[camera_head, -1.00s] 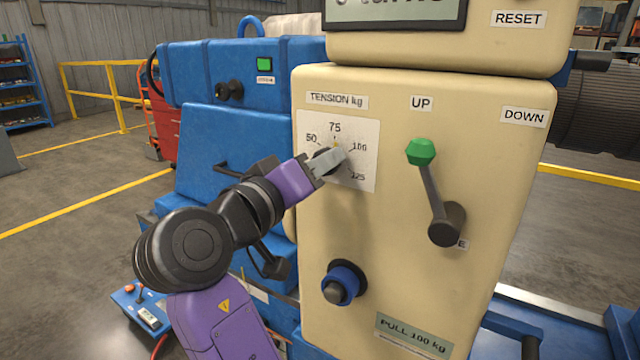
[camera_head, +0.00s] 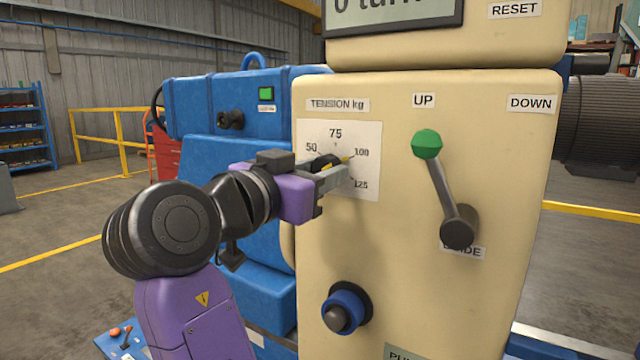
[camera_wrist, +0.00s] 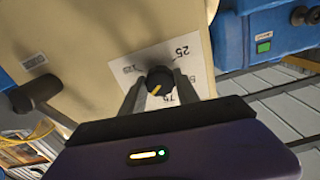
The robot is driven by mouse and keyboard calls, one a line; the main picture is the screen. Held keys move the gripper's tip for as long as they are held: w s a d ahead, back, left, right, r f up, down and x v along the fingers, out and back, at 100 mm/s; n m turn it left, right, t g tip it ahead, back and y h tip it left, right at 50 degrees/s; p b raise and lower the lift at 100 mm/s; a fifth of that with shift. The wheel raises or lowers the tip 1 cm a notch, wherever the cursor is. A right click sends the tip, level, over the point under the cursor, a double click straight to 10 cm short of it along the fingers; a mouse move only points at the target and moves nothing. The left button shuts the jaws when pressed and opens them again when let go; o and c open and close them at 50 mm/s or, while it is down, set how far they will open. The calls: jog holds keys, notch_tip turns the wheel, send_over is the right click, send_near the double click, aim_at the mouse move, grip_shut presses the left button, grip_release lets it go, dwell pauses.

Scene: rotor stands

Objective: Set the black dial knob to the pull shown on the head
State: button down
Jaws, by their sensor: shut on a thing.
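The black dial knob (camera_head: 322,162) sits on the white tension scale (camera_head: 364,128) of the cream panel. The scale reads 50, 75, 100 and 125. The knob's yellow pointer (camera_head: 348,159) points at or very near the 100 mark. My gripper (camera_head: 338,175) is at the knob, its fingers closed on it. In the wrist view the knob (camera_wrist: 160,78) stands between the two grey fingers, its yellow mark showing. The pull plate (camera_head: 415,353) is cut off at the bottom edge, with only its first letters showing.
A green-tipped lever (camera_head: 427,145) stands at UP, right of the dial. A blue-collared knob (camera_head: 345,310) sticks out below it. A display (camera_head: 392,12) above is partly cut off. Blue machine housing (camera_head: 200,100) lies behind my arm to the left.

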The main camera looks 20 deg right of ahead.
jog(key=shift+w+a+f+m, duration=0.1)
jog(key=shift+a+f+m, duration=0.1)
jog(key=shift+m, duration=0.1)
dwell(0.4)
jog(key=c, duration=1)
grip_release()
jog(key=shift+o, duration=0.5)
jog(key=shift+d, duration=0.1)
jog(key=shift+r, duration=0.1)
jog(key=v, duration=0.8)
jog(key=shift+d, duration=0.1)
